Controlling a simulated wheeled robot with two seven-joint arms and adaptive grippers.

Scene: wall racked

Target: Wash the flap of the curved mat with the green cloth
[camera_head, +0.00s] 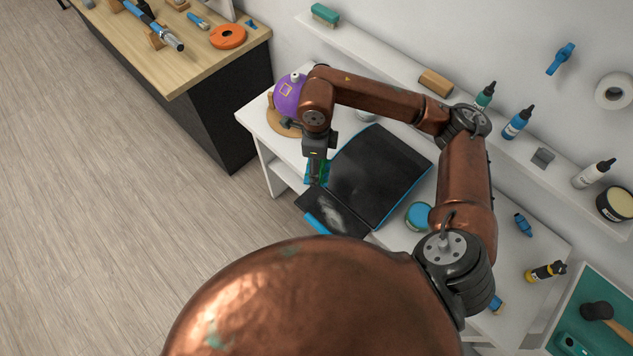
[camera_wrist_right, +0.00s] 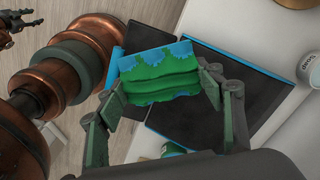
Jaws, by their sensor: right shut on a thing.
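The curved mat (camera_head: 380,172) is a black sheet with blue edges on the white table. Its flap (camera_head: 338,212) is the narrower dark panel at the near left, with a pale smear and a blue strip along its outer end; it also shows in the right wrist view (camera_wrist_right: 153,35). The green cloth (camera_wrist_right: 160,88), folded with blue patches, sits between the fingers of my right gripper (camera_head: 317,176), shut on it. The cloth is by the flap's far edge; contact cannot be told. Part of my left gripper (camera_wrist_right: 16,22) seems to show at the wrist view's top left; its jaws are unclear.
A purple round object (camera_head: 287,95) stands on a wooden disc (camera_head: 279,123) behind my right gripper. A blue-lidded tub (camera_head: 419,215) sits right of the mat. A wall shelf (camera_head: 400,70) holds bottles and a brush. A wooden workbench (camera_head: 185,60) stands at the left.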

